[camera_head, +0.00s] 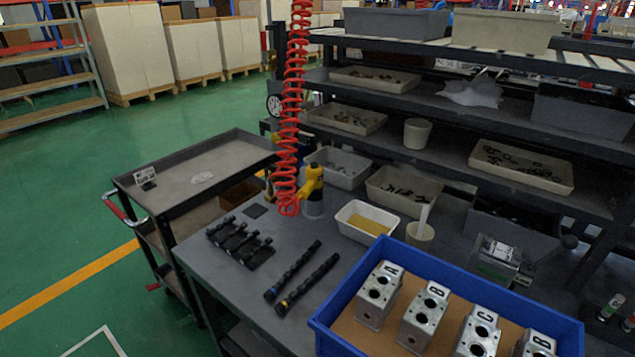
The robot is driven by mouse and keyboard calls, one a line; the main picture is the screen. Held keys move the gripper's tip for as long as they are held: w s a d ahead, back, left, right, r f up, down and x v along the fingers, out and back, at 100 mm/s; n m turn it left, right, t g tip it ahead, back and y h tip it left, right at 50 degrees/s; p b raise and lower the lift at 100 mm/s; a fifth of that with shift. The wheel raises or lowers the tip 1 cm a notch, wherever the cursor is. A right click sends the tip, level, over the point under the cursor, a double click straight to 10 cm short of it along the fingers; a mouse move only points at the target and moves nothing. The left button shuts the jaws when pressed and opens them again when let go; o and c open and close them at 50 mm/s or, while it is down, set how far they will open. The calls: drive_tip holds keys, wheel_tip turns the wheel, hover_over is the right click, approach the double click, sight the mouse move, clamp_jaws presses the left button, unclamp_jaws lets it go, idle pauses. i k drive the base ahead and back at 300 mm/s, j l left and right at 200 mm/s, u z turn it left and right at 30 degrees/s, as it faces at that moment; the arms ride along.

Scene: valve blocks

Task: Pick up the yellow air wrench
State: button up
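The yellow air wrench (311,183) stands on the grey workbench (215,262), near its back left part. It rests at or in a grey cup-like holder (314,207); I cannot tell which. A red coiled air hose (291,110) hangs from above just left of the wrench and covers part of its left side. My gripper does not show in this view.
A blue crate (452,291) with lettered metal valve blocks (381,290) stands at the front right. Black shafts (302,274) lie before the wrench. A white tray (366,222) with yellow contents is to its right. Shelves (450,150) rise behind; a cart (203,170) stands left.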

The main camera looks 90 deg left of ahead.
sight(312, 190)
drive_tip(key=u, duration=2.35)
drive_tip(key=i+z, duration=0.25)
drive_tip(key=i, duration=0.35)
drive_tip(key=i+j+z, duration=0.1)
drive_tip(key=i+z, duration=0.15)
drive_tip(key=i, duration=0.3)
